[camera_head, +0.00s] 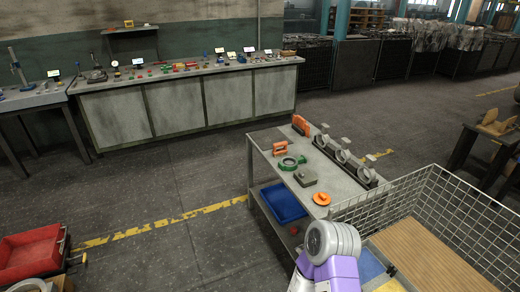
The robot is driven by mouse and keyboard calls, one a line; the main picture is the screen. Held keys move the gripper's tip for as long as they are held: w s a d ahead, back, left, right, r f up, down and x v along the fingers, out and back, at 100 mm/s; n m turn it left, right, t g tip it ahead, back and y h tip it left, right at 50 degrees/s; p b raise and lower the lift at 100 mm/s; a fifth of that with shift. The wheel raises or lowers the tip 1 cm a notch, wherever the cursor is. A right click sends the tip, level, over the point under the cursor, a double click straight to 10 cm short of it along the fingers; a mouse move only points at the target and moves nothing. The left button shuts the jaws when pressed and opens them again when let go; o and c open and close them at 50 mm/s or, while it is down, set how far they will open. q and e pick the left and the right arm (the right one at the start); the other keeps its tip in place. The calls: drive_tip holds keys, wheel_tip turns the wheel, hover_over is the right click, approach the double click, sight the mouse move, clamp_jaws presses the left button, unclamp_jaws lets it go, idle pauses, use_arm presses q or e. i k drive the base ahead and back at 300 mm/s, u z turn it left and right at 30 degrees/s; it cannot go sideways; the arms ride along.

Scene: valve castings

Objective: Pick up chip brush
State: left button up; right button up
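I cannot pick out a chip brush for certain; many items in view are too small to tell apart. The nearest work surface is a grey cart (262,151). On it are an upright orange tool (300,125), an orange frame-shaped piece (280,148), a green ring (288,163), a grey block (306,177) and an orange disc (321,198). A row of grey valve castings (343,156) stands along its right side. A purple and white part of my arm shows at the bottom, in front of the cart. Neither gripper is in view.
A wire-mesh basket (432,187) adjoins the cart at lower right. A blue bin (284,203) sits on the cart's lower shelf. A red bin (30,254) stands at lower left. A long bench (172,107) with many small items lines the back wall. The floor between is clear.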

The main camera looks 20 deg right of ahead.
sight(281, 153)
drive_tip(key=i, duration=3.4)
drive_tip(key=z, duration=1.55)
